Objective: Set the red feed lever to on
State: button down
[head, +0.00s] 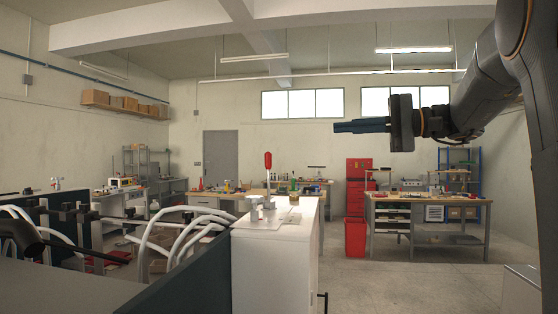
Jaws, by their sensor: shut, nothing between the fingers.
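The red feed lever (268,161) stands upright on top of a white cabinet (274,262) in the head view. Its red grip is at the top of a thin stem, and its base is among small grey fittings. My gripper (336,128) is shut and empty. It points left in the picture, higher than the lever and to the right of it, clearly apart from it in the picture. I cannot tell any on or off marking at the lever.
White curved pipes (177,222) and a dark panel (182,277) lie left of the cabinet. A red bin (355,237) and a workbench (427,205) stand farther back on the right. Floor right of the cabinet is clear.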

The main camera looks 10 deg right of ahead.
aim_at(267, 156)
jog(key=i, duration=0.9)
